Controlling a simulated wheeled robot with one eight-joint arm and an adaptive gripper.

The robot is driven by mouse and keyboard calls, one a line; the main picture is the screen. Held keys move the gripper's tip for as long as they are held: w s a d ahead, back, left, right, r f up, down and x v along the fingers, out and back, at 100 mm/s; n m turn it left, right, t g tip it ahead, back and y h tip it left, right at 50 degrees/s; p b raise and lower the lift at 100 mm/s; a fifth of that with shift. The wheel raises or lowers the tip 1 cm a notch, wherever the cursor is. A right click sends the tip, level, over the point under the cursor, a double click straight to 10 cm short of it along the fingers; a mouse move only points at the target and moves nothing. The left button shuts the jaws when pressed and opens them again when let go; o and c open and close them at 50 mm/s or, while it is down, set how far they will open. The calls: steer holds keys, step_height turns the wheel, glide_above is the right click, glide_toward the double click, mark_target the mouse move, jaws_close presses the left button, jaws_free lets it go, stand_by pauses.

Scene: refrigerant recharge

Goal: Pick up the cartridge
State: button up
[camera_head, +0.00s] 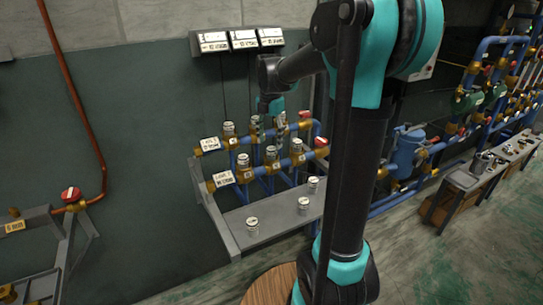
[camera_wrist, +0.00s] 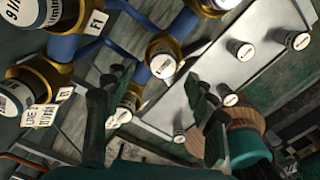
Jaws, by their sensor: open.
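Several white-capped cartridges are in view, and I cannot tell which one is meant. In the head view some sit upright in brass fittings on blue pipes, such as a front-row cartridge (camera_head: 271,156). Others stand loose on a grey shelf (camera_head: 270,230), such as the near cartridge (camera_head: 252,226). My gripper (camera_head: 268,122) is over the pipe rack near the back row, partly hidden. In the wrist view my gripper (camera_wrist: 157,86) is open, its two dark fingers apart. A fitted cartridge (camera_wrist: 163,66) shows between the fingertips, and nothing is visibly gripped.
White labels (camera_head: 222,179) stick out at the left pipe ends, and red-handled valves (camera_head: 320,142) stand at the right ends. Display boxes (camera_head: 242,39) hang on the wall above. A blue tank (camera_head: 408,150) and a bench (camera_head: 465,180) are to the right. The shelf has bare room.

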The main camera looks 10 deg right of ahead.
mark_target(272, 148)
steer(key=shift+d+f, duration=0.15)
steer(key=shift+f, duration=1)
steer(key=shift+d+f, duration=0.1)
steer(key=shift+f, duration=1.05)
jaws_close()
steer(key=shift+r, duration=0.1)
